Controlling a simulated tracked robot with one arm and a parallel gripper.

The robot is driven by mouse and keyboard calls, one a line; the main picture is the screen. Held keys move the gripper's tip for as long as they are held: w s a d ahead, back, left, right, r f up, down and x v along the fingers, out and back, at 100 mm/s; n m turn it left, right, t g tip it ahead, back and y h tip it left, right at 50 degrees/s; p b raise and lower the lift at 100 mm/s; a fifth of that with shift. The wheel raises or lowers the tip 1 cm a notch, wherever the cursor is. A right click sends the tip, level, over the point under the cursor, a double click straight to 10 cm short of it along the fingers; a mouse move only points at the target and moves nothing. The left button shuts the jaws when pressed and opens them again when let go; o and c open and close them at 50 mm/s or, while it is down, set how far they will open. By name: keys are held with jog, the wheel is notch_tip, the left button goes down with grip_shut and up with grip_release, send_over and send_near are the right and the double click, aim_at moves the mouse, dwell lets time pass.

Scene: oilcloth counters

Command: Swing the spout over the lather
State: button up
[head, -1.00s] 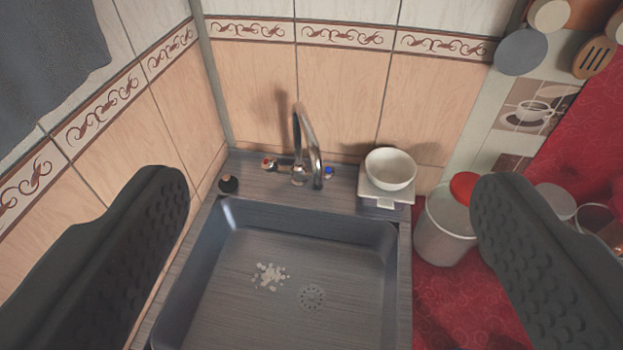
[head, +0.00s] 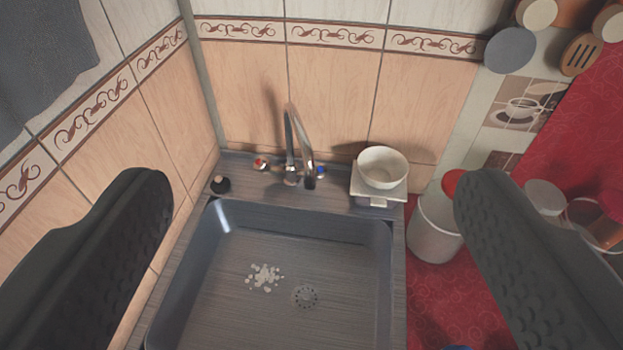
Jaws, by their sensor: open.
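The metal spout (head: 303,140) rises in an arch from the tap base at the back of the sink (head: 212,270). Its tip hangs near the back rim, a little right of the base. A red-marked knob (head: 261,164) and a blue-marked knob (head: 321,170) flank it. The lather (head: 264,277) is a small patch of white blobs on the basin floor, left of the round drain (head: 305,296). The spout tip is behind and to the right of the lather. My gripper (head: 315,190) is open and empty, its two dark fingers wide apart in the foreground.
A white bowl (head: 383,167) stands on a small white stand (head: 379,190) right of the spout. A dark stopper-like thing (head: 220,184) sits at the rim's back left corner. A pale canister (head: 434,232) stands on the red oilcloth (head: 455,290). Tiled walls close the back and left.

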aim_at(311, 183)
jog(key=c, duration=0.4)
jog(key=shift+w+f, duration=0.35)
jog(key=shift+w, duration=0.05)
jog(key=c, duration=0.5)
jog(key=w+d+f+t+b, duration=0.1)
jog(key=w+d+f+b, duration=0.1)
jog(key=w+f, duration=1.2)
jog(key=w+a+f+t+y+b, duration=0.1)
jog(key=w+f, duration=0.1)
jog(key=f, duration=0.8)
jog(key=w+a+f+t, duration=0.1)
jog(key=w+f, duration=0.1)
jog(key=f, duration=0.8)
jog(key=shift+n, duration=0.4)
jog(key=w, duration=0.4)
jog(key=w+b, duration=0.1)
jog(key=w, duration=0.4)
jog(key=w+b, duration=0.1)
jog(key=w, duration=0.4)
jog(key=shift+a+r, duration=0.2)
jog(key=shift+r, duration=0.05)
grip_shut()
